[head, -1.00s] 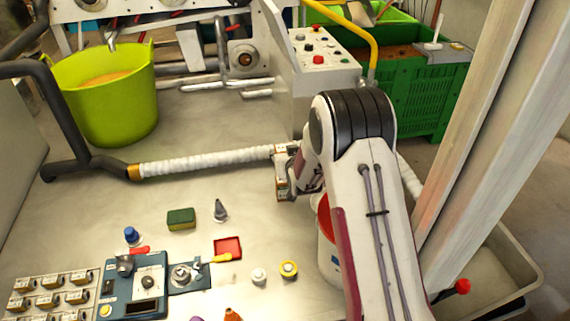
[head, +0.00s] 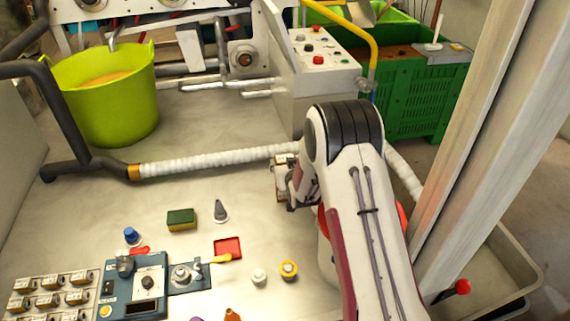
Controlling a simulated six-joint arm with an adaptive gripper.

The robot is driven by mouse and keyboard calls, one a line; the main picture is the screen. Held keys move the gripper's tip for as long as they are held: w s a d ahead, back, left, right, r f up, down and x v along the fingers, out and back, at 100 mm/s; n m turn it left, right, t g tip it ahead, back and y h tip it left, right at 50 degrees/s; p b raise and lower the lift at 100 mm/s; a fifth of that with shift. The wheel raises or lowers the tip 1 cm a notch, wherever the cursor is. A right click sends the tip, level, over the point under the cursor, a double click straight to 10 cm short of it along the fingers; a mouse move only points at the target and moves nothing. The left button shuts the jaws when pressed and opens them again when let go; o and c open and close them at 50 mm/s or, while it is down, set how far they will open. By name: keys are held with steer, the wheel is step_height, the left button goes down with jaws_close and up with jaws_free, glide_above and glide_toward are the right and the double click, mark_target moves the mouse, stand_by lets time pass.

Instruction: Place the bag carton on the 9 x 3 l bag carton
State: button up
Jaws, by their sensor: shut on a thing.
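My gripper (head: 287,190) is at the end of my arm, right of the middle of the bench, just in front of the white ribbed hose. It is shut on a small white and brown bag carton (head: 280,178), which shows at its left side. My wrist and fingers hide part of the carton. The 9 x 3 l bag carton (head: 48,299) appears to be the group of small white and brown cartons in rows at the lower left, cut by the picture edge. My gripper is well to the right of and behind it.
A blue-grey device (head: 135,292) stands beside the cartons. A green and yellow sponge (head: 181,219), a grey cone (head: 220,211), a red tray (head: 228,247) and a yellow-ringed item (head: 289,270) lie between. The white hose (head: 210,162) crosses behind; a lime tub (head: 105,100) stands at back left.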

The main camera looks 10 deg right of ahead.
steer(key=shift+f, duration=0.1)
stand_by(0.3)
steer(key=o, duration=1.2)
steer(key=shift+v, duration=6.1)
